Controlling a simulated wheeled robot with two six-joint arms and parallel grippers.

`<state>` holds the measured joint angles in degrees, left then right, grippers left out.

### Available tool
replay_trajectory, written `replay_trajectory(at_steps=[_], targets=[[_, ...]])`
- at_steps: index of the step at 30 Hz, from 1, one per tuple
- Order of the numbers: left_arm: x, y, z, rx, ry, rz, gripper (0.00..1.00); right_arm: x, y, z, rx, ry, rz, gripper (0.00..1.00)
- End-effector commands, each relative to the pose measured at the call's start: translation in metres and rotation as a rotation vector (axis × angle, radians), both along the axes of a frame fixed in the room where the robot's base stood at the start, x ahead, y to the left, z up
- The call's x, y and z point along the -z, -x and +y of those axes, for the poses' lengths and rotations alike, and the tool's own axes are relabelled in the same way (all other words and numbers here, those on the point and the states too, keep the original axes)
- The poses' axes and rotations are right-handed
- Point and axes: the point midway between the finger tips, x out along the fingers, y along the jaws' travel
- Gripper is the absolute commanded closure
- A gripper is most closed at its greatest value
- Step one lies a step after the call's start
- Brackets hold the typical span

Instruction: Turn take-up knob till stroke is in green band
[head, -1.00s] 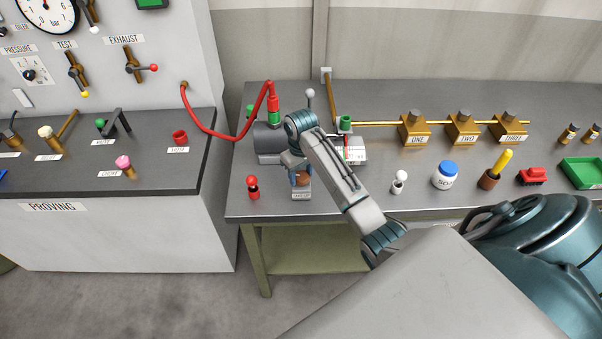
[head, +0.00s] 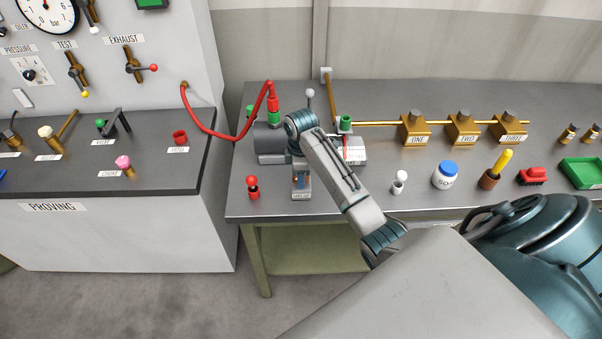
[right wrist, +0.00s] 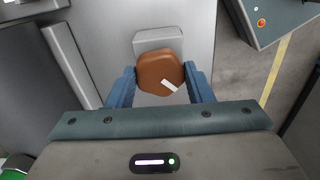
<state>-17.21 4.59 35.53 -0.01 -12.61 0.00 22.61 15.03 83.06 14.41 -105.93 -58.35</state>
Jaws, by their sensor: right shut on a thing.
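The take-up knob is a brown, many-sided knob with a white mark, seen in the right wrist view (right wrist: 157,68) in front of a grey block. My right gripper (right wrist: 161,84) is shut on it, with one blue finger on each side. A white scale plate (head: 352,152) with a red line sits right of the grey cylinder (head: 269,140), partly behind my arm. Its green band cannot be made out. My left gripper is not in view.
A red hose (head: 213,137) runs from the proving panel to the cylinder's red fitting. A red-topped item (head: 253,187) stands left of the knob. A white-topped item (head: 399,182) and a blue-lidded jar (head: 446,175) stand to the right. Bare bench lies between.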

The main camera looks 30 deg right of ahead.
Motion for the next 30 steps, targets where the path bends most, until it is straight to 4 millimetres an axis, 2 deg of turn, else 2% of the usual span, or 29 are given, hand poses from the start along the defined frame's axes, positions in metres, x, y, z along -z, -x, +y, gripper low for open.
replay_trajectory(at_steps=[13,30], targets=[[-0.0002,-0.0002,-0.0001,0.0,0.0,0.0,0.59,-0.0014,-0.001,-0.0001,-0.252,0.001,-0.003,0.76],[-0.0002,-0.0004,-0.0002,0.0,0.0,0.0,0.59,-0.0015,-0.0011,-0.0001,-0.298,0.001,-0.004,0.76]])
